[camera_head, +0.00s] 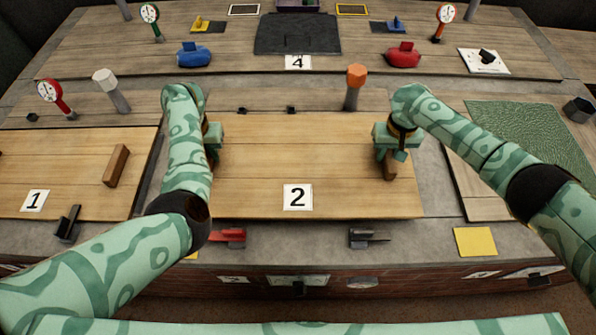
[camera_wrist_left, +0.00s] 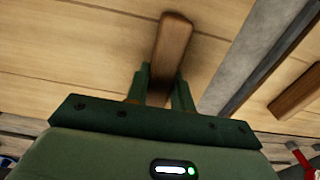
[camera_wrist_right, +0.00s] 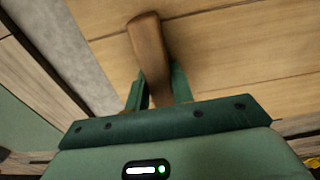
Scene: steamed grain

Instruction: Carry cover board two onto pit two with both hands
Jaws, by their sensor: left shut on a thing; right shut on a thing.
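Cover board two (camera_head: 297,160) is a wide plank panel with a white "2" card (camera_head: 297,197) near its front edge. It lies level between the neighbouring boards over the spot of pit two; no pit opening shows, and I cannot tell whether it rests or hangs slightly above. My left gripper (camera_head: 212,140) is shut on its left wooden handle (camera_wrist_left: 173,42), whose upper end sticks out past the fingers. My right gripper (camera_head: 389,152) is shut on its right wooden handle (camera_wrist_right: 148,45). My left forearm hides part of the board's left edge.
Board one (camera_head: 75,170) with its own handle (camera_head: 116,166) lies to the left. A green textured mat (camera_head: 530,130) lies at the right. A red clamp (camera_head: 228,236) and a dark clamp (camera_head: 368,238) sit on the front ledge. An orange-topped post (camera_head: 354,86) stands behind.

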